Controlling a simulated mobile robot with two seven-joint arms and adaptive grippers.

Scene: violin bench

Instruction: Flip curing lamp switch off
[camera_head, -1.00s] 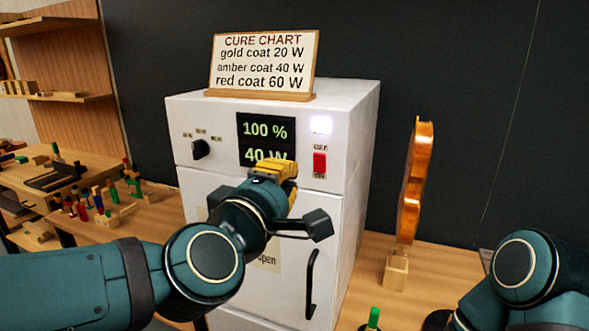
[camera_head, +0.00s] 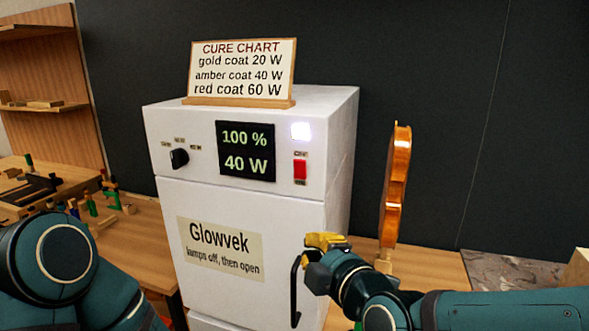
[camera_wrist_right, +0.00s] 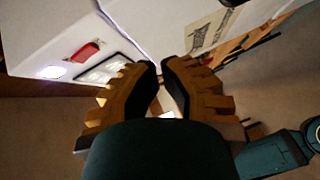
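The white curing cabinet (camera_head: 335,150) stands on the bench with its door closed. Its red switch (camera_head: 299,169) is at the upper right of the front panel, with small labels above and below. A white indicator light (camera_head: 301,131) glows above it. The display (camera_head: 246,151) reads 100 % and 40 W. My right gripper (camera_head: 322,241) is below the switch, by the door handle, apart from the switch. In the right wrist view its fingers (camera_wrist_right: 160,68) are almost together, with nothing seen held; the red switch (camera_wrist_right: 84,52) is beyond them. My left gripper is out of view.
A black knob (camera_head: 179,158) is left of the display. The black door handle (camera_head: 295,290) is close to my right gripper. A violin body (camera_head: 397,185) stands upright right of the cabinet. The cure chart (camera_head: 240,70) stands on top.

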